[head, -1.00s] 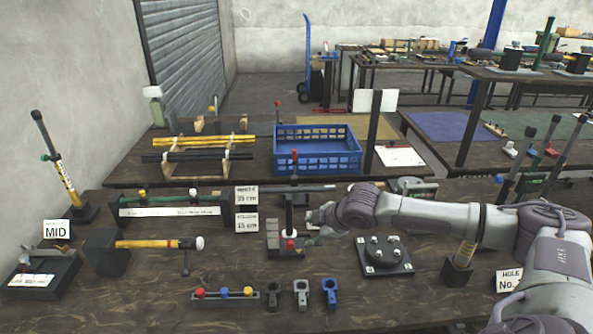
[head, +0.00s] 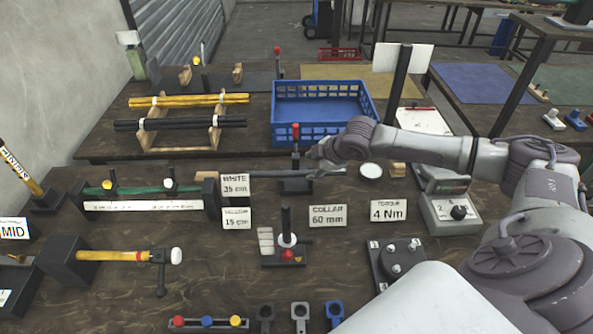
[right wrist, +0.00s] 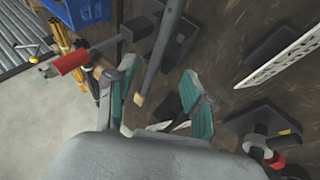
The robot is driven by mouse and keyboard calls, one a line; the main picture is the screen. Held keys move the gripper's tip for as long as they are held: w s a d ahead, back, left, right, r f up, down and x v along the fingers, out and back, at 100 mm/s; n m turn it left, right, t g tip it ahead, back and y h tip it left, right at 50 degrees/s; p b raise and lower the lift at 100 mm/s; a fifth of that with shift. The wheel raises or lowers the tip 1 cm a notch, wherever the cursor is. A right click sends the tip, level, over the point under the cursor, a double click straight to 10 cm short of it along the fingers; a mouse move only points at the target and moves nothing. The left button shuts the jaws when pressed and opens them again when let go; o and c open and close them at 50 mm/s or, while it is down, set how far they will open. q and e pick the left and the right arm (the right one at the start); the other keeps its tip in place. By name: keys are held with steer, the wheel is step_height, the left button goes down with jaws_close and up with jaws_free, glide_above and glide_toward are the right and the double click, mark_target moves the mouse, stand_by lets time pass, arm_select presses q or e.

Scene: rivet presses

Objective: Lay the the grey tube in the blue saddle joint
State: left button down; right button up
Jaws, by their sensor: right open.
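The grey tube (head: 265,175) lies level behind the label cards, its right part passing the red-handled press (head: 295,160). The blue saddle joint (head: 334,313) stands at the front edge of the head view, at the right end of a row of three joints, partly cut off. My right gripper (head: 322,158) is by the tube's right part, beside the red-handled press. In the right wrist view my right gripper (right wrist: 160,95) is open, and the grey tube (right wrist: 158,65) runs between its teal fingers, its pale end showing there. Contact cannot be told. My left gripper is out of view.
A second press (head: 287,240) stands in front of the cards. A blue crate (head: 322,130) is behind the tube. A torque box (head: 452,208) and a round dark fixture (head: 402,258) are to the right. A yellow-handled hammer (head: 120,255) lies at left.

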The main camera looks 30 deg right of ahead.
mark_target(299, 172)
steer(key=x, duration=0.3)
steer(key=shift+w+f, duration=0.15)
steer(key=shift+w, duration=0.05)
steer(key=shift+p+x, duration=0.65)
steer(key=shift+x, duration=1.95)
steer(key=shift+s, duration=0.1)
jaws_close()
